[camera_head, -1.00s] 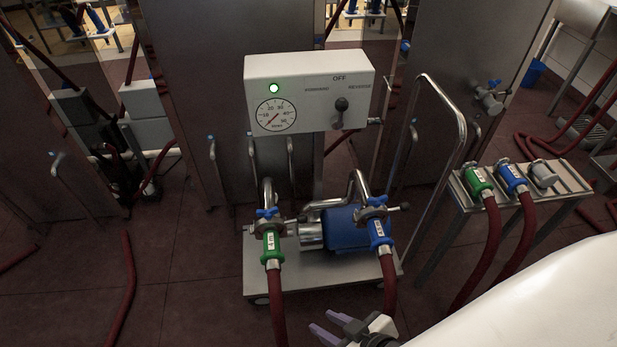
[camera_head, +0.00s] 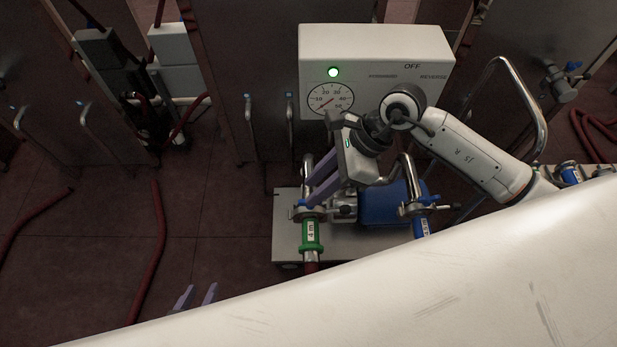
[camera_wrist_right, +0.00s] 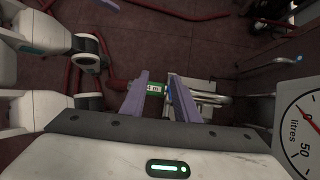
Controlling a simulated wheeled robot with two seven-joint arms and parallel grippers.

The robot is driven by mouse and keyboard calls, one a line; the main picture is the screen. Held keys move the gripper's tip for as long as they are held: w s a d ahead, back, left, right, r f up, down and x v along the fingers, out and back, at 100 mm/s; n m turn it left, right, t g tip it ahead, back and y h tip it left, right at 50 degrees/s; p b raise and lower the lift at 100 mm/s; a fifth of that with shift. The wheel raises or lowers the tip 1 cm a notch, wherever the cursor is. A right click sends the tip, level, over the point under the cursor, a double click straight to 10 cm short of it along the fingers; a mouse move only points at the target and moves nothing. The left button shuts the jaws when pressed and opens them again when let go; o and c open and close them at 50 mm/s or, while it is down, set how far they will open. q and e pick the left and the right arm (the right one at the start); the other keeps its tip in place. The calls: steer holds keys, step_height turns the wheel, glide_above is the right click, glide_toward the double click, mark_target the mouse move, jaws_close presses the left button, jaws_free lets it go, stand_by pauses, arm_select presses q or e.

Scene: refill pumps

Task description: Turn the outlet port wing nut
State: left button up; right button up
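The pump cart (camera_head: 285,230) carries a green hose coupling (camera_head: 312,234) at left and a blue one (camera_head: 421,226) at right. A small blue wing nut (camera_head: 301,203) shows at the port above the green coupling, partly hidden. I cannot tell which port is the outlet. My right gripper (camera_head: 311,192) is open, its purple fingers pointing down-left close to that port; contact cannot be told. In the right wrist view the green coupling (camera_wrist_right: 153,88) appears between the spread fingertips (camera_wrist_right: 158,76). My left gripper (camera_head: 200,289) is open and empty at the bottom, away from the cart.
The white control box (camera_head: 430,50) with a gauge (camera_head: 330,99) and a lit green lamp stands above the pump, behind my right arm. A bent metal handle (camera_head: 510,75) rises at right. Floor left of the cart is mostly clear, with red hoses (camera_head: 148,255).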

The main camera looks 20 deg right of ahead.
steer(key=w+d+h, duration=0.2)
steer(key=d, duration=0.2)
steer(key=shift+n, duration=0.4)
steer(key=x, duration=1)
steer(key=shift+f, duration=0.3)
jaws_close()
